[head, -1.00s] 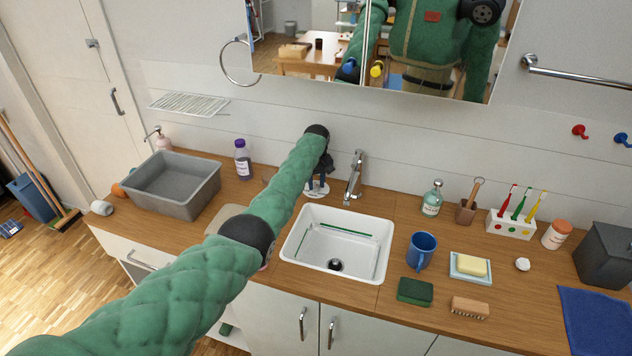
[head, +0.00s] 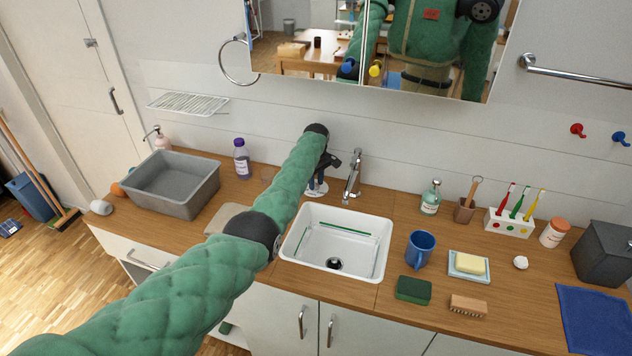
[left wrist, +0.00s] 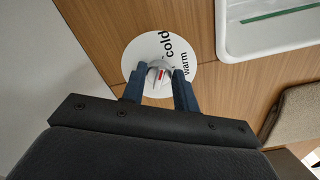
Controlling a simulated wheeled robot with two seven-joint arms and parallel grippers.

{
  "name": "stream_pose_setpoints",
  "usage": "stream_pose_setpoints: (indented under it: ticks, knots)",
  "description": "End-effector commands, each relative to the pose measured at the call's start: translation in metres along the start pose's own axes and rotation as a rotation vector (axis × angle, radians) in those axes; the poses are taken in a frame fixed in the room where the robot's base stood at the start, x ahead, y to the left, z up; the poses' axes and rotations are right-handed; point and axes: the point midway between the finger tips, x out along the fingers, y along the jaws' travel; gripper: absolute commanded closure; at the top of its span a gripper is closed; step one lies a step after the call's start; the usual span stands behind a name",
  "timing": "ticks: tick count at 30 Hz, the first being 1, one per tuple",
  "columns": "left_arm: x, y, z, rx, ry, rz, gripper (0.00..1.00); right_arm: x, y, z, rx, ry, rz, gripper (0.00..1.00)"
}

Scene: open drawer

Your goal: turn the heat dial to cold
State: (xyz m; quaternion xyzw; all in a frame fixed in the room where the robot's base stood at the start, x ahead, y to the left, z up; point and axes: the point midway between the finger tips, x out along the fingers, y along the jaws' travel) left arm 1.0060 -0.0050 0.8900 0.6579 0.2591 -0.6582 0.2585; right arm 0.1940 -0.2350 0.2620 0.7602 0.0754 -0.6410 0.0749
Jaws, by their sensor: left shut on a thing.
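The heat dial is a grey knob (left wrist: 159,69) with a red mark, on a round white plate (left wrist: 140,50) printed with "cold" and "warm" in the left wrist view. My left gripper (left wrist: 159,80) is shut on the knob, one blue finger on each side. The red mark runs roughly up the picture, towards the side with "cold"; its exact setting is hard to tell. In the head view the white plate (head: 315,190) shows behind the sink's left back corner, and my left gripper (head: 320,182) mostly hides the knob. My right gripper is not in view.
The white sink (head: 378,268) and its tap (head: 353,178) are just right of the dial. A purple bottle (head: 242,160) and a grey basin (head: 205,195) stand to the left. A blue mug (head: 419,250) is right of the sink. A mirror cabinet (head: 420,60) hangs above.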

Motion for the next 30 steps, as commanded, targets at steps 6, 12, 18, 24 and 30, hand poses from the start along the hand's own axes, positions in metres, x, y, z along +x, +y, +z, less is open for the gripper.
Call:
stream_pose_setpoints:
  ticks: [6, 12, 18, 24, 30]
  knots:
    - [-0.003, 0.002, -0.001, 0.001, 0.003, 0.004, 0.93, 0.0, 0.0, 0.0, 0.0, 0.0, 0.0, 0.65]
    - [-0.002, 0.001, -0.001, 0.001, 0.002, 0.003, 0.49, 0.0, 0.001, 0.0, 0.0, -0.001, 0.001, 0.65]
    - [-0.001, 0.001, 0.0, 0.001, 0.001, 0.002, 0.49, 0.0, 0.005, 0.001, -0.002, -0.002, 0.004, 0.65]
    - [-0.012, 0.001, 0.0, 0.001, 0.001, 0.003, 0.49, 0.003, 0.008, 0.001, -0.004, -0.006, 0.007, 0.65]
    - [-0.042, 0.002, -0.001, 0.001, 0.002, 0.005, 0.49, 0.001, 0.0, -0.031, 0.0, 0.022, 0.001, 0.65]
